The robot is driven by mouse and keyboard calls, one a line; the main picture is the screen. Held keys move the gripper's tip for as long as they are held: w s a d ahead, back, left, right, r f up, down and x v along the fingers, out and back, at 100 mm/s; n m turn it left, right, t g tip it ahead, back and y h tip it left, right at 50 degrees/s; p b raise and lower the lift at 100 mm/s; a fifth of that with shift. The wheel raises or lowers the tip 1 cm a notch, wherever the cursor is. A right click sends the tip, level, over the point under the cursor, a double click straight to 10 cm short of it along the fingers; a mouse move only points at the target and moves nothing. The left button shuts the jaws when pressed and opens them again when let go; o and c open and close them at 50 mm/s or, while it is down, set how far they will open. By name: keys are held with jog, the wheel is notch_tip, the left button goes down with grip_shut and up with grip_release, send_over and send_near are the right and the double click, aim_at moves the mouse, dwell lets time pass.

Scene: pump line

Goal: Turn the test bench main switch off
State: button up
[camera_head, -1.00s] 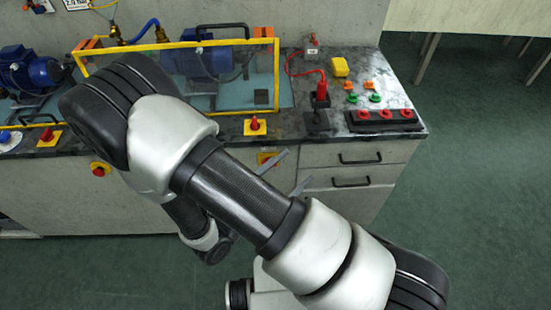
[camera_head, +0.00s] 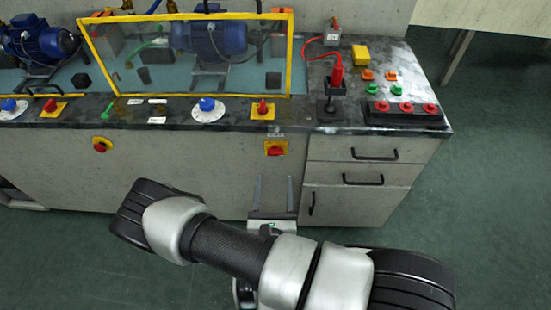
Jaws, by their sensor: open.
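A red rotary switch on a yellow plate (camera_head: 275,148) is set in the front face of the test bench (camera_head: 205,180), left of the drawers; it looks like the main switch. Its exact handle angle is too small to read. My gripper (camera_head: 274,183) is open and empty, its two fingers apart and pointing toward the bench front, below the switch in the picture. It shows clear of the switch. Another red switch on a yellow plate (camera_head: 262,109) sits on the bench top just above.
A red emergency-type button (camera_head: 101,146) is on the front further left. Drawer handles (camera_head: 375,153) stick out at right. A yellow-framed clear guard (camera_head: 190,55) covers a blue pump. A black box with red buttons (camera_head: 405,112) sits at the top right. Floor is free at right.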

aim_at(275, 155)
jog(key=w+b, duration=0.1)
jog(key=w, duration=0.9)
jog(key=shift+w+d, duration=0.1)
jog(key=shift+d, duration=0.1)
jog(key=c, duration=1.1)
